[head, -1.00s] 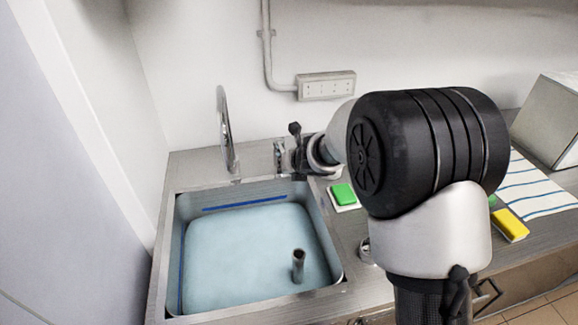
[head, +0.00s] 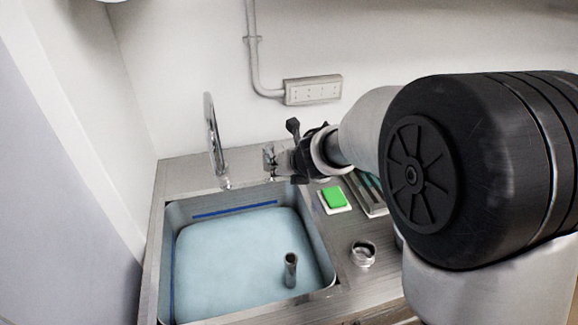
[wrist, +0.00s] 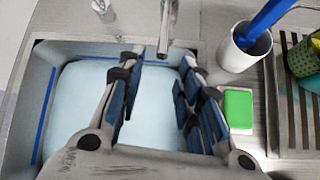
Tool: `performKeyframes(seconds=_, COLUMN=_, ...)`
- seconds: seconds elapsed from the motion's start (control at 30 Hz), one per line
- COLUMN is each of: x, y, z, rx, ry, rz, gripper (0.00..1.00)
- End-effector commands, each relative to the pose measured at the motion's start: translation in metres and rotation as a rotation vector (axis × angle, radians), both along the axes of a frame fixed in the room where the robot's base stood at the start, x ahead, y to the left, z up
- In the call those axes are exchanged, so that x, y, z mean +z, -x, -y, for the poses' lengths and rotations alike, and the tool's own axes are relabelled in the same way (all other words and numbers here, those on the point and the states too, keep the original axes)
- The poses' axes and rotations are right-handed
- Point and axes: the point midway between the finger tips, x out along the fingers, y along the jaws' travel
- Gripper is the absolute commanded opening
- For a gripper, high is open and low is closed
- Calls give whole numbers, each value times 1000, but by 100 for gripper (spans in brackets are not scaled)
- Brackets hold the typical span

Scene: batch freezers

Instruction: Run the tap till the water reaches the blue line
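The steel sink (head: 329,262) holds pale blue water (head: 235,255). The blue line (head: 235,211) runs along the far inner wall, with the water surface a little below it; a blue line also shows on the left wall in the wrist view (wrist: 43,115). The curved chrome tap (head: 213,140) stands behind the sink; no stream is visible below it. A chrome lever (head: 270,160) stands to its right and also shows in the wrist view (wrist: 167,25). My gripper (wrist: 160,60) is open and empty, its fingers either side of the lever's line but nearer the camera. I cannot tell whether they touch it.
A standpipe (head: 290,270) rises from the water. Right of the sink are a green sponge (head: 334,198) on a white dish, a metal ring-shaped piece (head: 362,253) and a drying rack (wrist: 295,105). A white cup (wrist: 238,52) holds a blue-handled tool. A wall stands close on the left.

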Motion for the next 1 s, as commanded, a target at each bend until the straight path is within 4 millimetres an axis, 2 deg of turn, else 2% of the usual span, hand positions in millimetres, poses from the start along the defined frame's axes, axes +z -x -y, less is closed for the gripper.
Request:
performKeyframes(seconds=0.13, x=16, y=14, z=7, rx=1, ry=-1, rz=2, gripper=33)
performKeyframes(seconds=0.3, x=25, y=24, z=11, rx=1, ry=-1, rz=0, gripper=33)
performKeyframes(seconds=1.0, x=28, y=26, z=13, rx=-1, ry=0, rz=-1, gripper=33)
